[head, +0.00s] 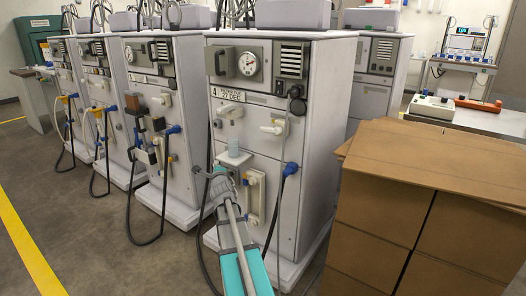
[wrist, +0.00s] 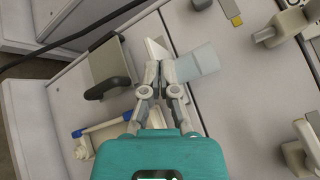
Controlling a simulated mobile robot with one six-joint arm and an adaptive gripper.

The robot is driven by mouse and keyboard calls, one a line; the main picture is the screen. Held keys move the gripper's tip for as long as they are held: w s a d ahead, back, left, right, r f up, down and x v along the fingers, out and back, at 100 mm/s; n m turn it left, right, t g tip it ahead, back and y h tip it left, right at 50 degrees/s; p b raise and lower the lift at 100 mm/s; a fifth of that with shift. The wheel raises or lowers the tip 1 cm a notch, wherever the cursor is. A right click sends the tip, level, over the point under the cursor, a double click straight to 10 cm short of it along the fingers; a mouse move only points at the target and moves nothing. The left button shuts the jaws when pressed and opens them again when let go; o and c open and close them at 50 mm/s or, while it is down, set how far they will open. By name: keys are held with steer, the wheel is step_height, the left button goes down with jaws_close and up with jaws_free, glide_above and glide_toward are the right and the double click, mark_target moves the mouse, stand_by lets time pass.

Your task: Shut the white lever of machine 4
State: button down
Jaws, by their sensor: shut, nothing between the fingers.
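Machine 4 (head: 285,150) is the nearest white cabinet in the head view, with a "4" on its label. Two white levers show on its front: a left one (head: 229,110) and a right one (head: 272,127), apart from my gripper. I cannot tell from their pose which is open or shut. My gripper (head: 218,178) is low before the front panel, below a small shelf with a pale blue cup (head: 234,146). In the wrist view, my gripper (wrist: 160,72) has its fingers together and empty, overlapping a translucent cup (wrist: 192,66) in the picture. Contact cannot be told.
A dark hose with a blue connector (head: 290,168) hangs on the machine's right front. Similar machines (head: 160,90) stand to the left. Stacked cardboard boxes (head: 420,190) block the right side. Open floor (head: 110,240) lies at the front left.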

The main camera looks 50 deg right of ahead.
mark_target(270, 130)
steer(key=s+d+m+g+h+b, duration=0.3)
steer(key=s+m+g+h+b, duration=0.2)
steer(key=s+m+h+b, duration=0.1)
steer(key=s+d+f+m+g+h+b, duration=0.1)
steer(key=s+d+m+g+h+b, duration=0.3)
steer(key=s+m+h, duration=0.4)
steer(key=m+g+h+b, duration=0.1)
steer(key=m+h+b, duration=0.1)
steer(key=m, duration=0.3)
steer(key=shift+m+b, duration=0.3)
steer(key=shift+r, duration=0.1)
steer(key=a+r+p+x, duration=0.2)
steer(key=p+x, duration=0.9)
steer(key=x, duration=0.1)
steer(key=shift+d+r, duration=0.2)
steer(key=shift+d, duration=0.05)
